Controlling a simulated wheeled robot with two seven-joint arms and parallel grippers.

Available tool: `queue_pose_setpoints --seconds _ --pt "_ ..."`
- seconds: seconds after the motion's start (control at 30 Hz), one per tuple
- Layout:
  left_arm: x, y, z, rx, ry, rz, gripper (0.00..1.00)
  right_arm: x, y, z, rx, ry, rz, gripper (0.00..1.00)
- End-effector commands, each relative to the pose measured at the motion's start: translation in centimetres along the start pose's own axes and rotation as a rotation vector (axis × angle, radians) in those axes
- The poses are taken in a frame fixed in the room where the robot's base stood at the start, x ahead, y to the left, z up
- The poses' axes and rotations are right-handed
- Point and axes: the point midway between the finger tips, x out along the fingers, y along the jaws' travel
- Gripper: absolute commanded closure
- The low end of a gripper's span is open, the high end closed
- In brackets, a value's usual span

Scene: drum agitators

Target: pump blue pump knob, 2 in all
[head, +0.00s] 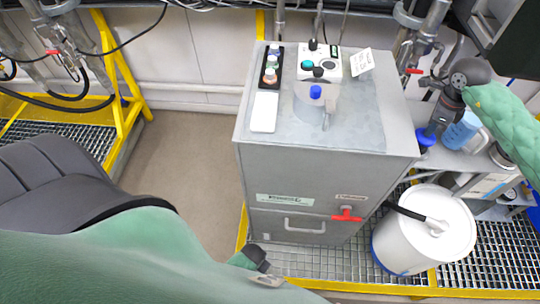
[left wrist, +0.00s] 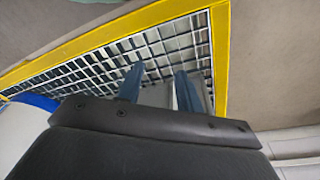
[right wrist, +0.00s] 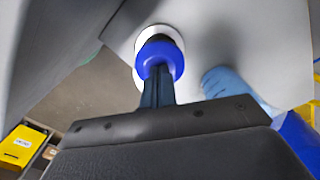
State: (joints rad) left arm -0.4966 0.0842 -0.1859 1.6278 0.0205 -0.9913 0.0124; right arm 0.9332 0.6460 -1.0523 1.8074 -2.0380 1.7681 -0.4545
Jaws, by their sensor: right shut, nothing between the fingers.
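The blue pump knob (head: 426,138) stands on the grey bench right of the grey cabinet. In the right wrist view the blue knob (right wrist: 160,53) is straight beyond my fingertips, with a white ring around it. My right gripper (head: 432,128) points down over the knob, its fingers closed together and empty. The fingertips are at or just above the knob; whether they touch it I cannot tell. My left gripper (left wrist: 160,72) is open and empty, with floor grating beyond its fingers. The left arm fills the lower left of the head view.
A grey cabinet (head: 310,170) with switches and a smaller blue knob (head: 315,92) on top stands in the middle. A light blue jug (head: 462,132) is close beside my right gripper. A white drum (head: 420,250) stands below. Yellow rails (head: 125,80) edge the grating.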

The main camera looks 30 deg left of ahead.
Motion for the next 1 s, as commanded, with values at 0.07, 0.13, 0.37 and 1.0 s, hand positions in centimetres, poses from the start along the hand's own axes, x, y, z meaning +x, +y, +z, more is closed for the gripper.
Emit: queue_pose_setpoints --seconds 0.07,0.13,0.37,1.0 --pt "0.1 -0.2 0.3 0.001 -0.004 -0.002 0.64 -0.2 0.1 0.0 -0.001 0.001 0.002 1.0" --pt "0.1 -0.3 0.5 0.003 -0.006 -0.004 0.64 -0.6 0.1 0.0 -0.001 0.001 0.002 1.0" --pt "0.1 -0.7 0.6 0.005 -0.008 -0.008 0.64 -1.9 0.0 0.0 0.0 0.001 0.001 1.0" --pt "-0.2 0.4 -0.3 -0.003 0.002 0.005 0.64 -4.3 0.0 0.0 0.0 0.0 0.0 1.0"
